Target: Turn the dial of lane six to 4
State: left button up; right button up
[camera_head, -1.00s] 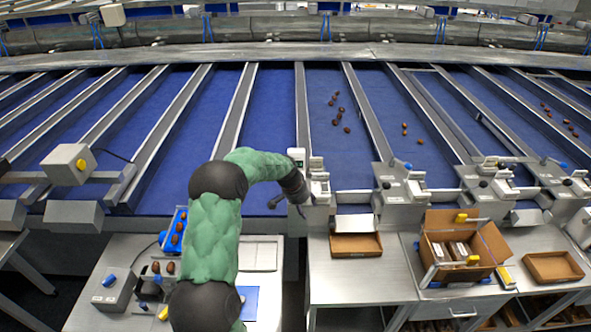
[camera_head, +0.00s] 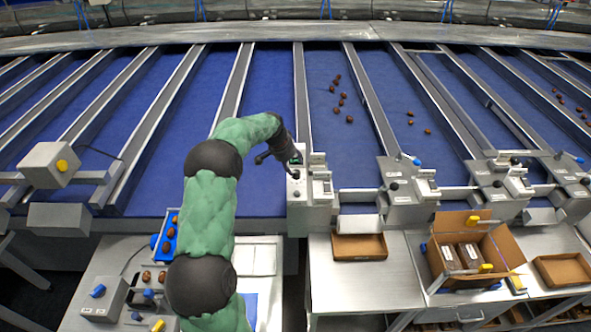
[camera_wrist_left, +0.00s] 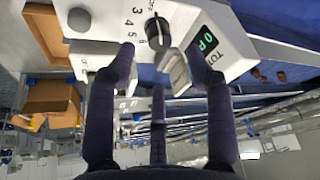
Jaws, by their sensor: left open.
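A white control box (camera_head: 311,205) stands at the front end of a blue lane, with a small display and dark knobs on top. The left wrist view shows its black dial (camera_wrist_left: 157,31) beside printed numbers, including 3, 4, 5 and 6, and a green-lit display (camera_wrist_left: 207,41). Which lane number the box bears is not readable. My left gripper (camera_head: 277,158) is at the box's upper left side. In the left wrist view my left gripper (camera_wrist_left: 172,66) has its fingers spread, with the dial beyond and between them, not gripped. My right gripper is not in view.
More control boxes (camera_head: 408,190) line the lanes to the right. Brown dates (camera_head: 343,97) lie on some lanes. Below are an empty cardboard tray (camera_head: 359,247), an open carton (camera_head: 436,262), and a bench at left with a blue tray (camera_head: 166,236).

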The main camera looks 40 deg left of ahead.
aim_at(296, 172)
pick_arm(q)
jog(key=x, duration=0.6)
jog(key=shift+r, duration=0.1)
